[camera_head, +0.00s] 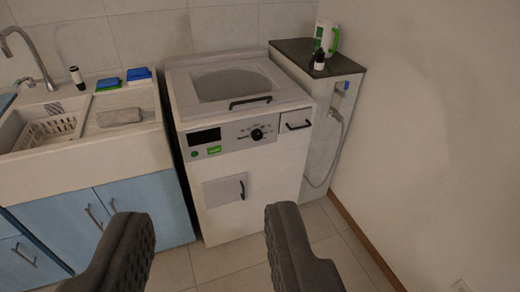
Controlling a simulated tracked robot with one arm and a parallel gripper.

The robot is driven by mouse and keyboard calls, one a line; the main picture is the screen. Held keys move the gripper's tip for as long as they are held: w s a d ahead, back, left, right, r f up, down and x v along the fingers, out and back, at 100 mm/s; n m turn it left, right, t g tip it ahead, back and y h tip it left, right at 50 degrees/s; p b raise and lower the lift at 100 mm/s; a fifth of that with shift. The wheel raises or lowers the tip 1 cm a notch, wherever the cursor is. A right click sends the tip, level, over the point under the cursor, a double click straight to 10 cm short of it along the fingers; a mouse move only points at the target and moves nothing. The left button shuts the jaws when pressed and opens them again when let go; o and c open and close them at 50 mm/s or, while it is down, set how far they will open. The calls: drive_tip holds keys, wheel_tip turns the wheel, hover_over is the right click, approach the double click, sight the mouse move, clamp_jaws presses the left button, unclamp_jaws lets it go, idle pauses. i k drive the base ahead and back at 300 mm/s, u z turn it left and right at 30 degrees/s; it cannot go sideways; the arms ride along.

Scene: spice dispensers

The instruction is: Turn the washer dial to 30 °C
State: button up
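The washer (245,190) is a white top-loading machine standing against the tiled wall, near the middle of the view. Its dial (257,134) is a small round black knob on the front panel, with markings around it too small to read. A dark display (204,136) and a green button (214,150) sit to the left of the dial. My gripper (205,240) is open and empty, its two dark padded fingers at the bottom of the view. It is well short of the washer and apart from the dial.
A sink counter (75,140) with blue cabinets (135,208) stands left of the washer. A narrow dark-topped unit (335,67) with a bottle (319,60) and hanging hose (338,130) stands to its right. A bare wall (440,130) bounds the right. Tiled floor (215,262) in front is clear.

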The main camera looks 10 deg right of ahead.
sight(257, 135)
drive_tip(key=z, duration=0.35)
drive_tip(key=i, duration=1.05)
drive_tip(key=z, duration=0.3)
